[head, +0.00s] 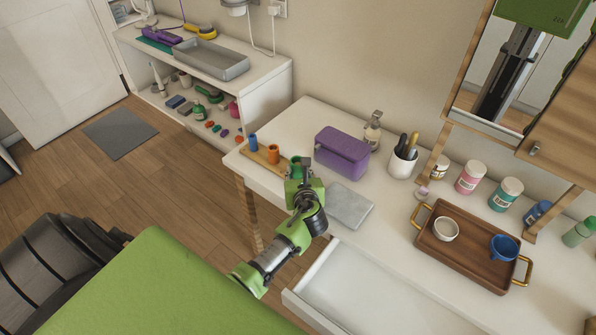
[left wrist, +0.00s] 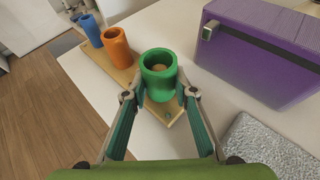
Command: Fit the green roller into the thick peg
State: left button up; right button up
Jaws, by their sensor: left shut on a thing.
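The green roller (left wrist: 158,78) is a hollow upright cylinder at the near end of a wooden peg board (left wrist: 130,77). My left gripper (left wrist: 158,94) is shut on it, one finger on each side. A wood-coloured spot shows inside its bore, which looks like the top of the thick peg (left wrist: 159,68); I cannot tell how far down the roller sits. In the head view the green roller (head: 296,161) is partly hidden by my left gripper (head: 303,168). An orange roller (left wrist: 117,46) and a blue roller (left wrist: 91,30) stand on the same board. My right gripper is not in view.
A purple case (head: 342,153) stands close right of the board, with a grey slab (head: 349,206) in front of it. An open drawer (head: 370,290) juts out below. A wooden tray (head: 450,259) with cups stands further right. Floor lies beyond the left table edge.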

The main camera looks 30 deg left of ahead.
pick_arm(q)
jog(key=shift+f, duration=0.15)
jog(key=o, duration=0.8)
jog(key=shift+c, duration=0.2)
jog(key=shift+r, duration=0.25)
jog(key=v, duration=1.2)
jog(key=shift+f, duration=0.1)
jog(key=shift+d, duration=0.1)
